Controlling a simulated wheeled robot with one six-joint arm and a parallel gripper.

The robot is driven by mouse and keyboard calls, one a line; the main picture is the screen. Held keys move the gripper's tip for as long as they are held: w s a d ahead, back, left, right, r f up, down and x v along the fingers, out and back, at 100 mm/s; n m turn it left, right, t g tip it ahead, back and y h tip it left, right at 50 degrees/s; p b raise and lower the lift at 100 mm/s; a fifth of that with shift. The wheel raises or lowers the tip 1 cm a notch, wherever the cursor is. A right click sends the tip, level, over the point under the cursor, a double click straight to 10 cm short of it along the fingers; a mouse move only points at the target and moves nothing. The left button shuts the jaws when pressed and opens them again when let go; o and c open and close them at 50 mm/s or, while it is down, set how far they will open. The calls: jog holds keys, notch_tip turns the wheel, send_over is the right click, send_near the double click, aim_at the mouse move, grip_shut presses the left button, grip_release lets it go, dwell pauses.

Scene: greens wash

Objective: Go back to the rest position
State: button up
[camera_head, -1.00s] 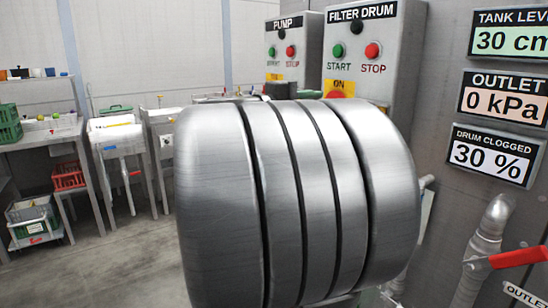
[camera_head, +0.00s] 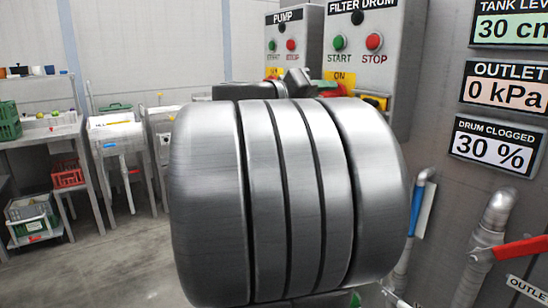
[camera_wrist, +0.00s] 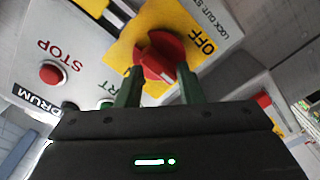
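My gripper (camera_wrist: 159,70) shows in the wrist view with its two green fingers apart and nothing clamped between them. A red rotary switch (camera_wrist: 158,52) on a yellow plate (camera_wrist: 190,20) marked OFF lies just beyond the fingertips, between them in the picture. I cannot tell whether the fingers touch it. In the head view, the red switch (camera_head: 332,90) shows partly above my large grey arm link, low on the filter drum box (camera_head: 400,60).
The filter drum box has a green START button (camera_head: 339,42) and red STOP button (camera_head: 374,41). The pump box (camera_head: 296,28) stands left of it. Displays and pipes with a blue handle (camera_head: 416,210) and red handle (camera_head: 522,250) are at right. Tables and open floor (camera_head: 110,260) lie left.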

jog(key=shift+s+r+m, duration=0.1)
jog(key=shift+r+m, duration=0.05)
jog(key=shift+m, duration=1.55)
